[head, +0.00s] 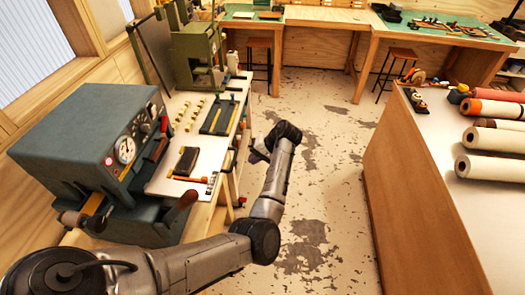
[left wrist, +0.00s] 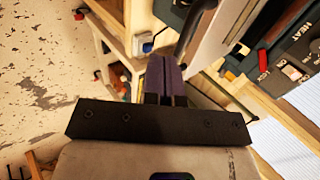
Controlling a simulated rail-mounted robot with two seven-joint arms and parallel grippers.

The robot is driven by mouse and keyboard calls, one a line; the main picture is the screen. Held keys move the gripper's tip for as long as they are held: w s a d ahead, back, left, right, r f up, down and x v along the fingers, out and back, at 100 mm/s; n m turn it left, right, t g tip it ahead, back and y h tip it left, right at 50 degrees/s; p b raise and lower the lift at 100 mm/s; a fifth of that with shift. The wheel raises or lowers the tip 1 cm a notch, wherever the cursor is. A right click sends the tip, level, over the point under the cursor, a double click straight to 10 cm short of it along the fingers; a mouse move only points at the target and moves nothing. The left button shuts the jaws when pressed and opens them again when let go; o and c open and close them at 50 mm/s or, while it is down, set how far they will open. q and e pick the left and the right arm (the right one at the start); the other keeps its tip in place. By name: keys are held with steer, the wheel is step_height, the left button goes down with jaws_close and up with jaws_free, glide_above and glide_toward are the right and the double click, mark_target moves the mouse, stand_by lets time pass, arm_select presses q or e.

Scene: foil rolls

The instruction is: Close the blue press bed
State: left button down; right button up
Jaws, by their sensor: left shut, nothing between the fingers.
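The blue press (head: 85,130) stands on the bench at the left, with a round gauge and a lit red lamp on its front. Its lower blue bed (head: 143,228) sticks out below the front, with a brown handle (head: 181,210) at its front right. My left gripper (head: 259,154) is to the right of the bed, beyond the bench edge, apart from it. In the left wrist view its purple fingers (left wrist: 165,80) are together and empty. Part of the press front (left wrist: 292,45) with a HEAT label shows at that view's upper right. My right gripper is not in view.
The bench holds a dark tray (head: 219,117), small brass pieces and a green machine (head: 195,55) behind. A wooden counter (head: 425,195) with rolls (head: 490,167) stands at the right. The worn floor between is clear apart from my left arm.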

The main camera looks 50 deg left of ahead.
arm_select(q)
steer(key=shift+s+a+f+p, duration=0.25)
steer(key=shift+s+a+f, duration=0.3)
steer(key=shift+s+a, duration=0.35)
steer(key=shift+s+a+f+p, duration=0.25)
steer(key=shift+s+a+f, duration=0.25)
steer(key=shift+s+a, duration=0.35)
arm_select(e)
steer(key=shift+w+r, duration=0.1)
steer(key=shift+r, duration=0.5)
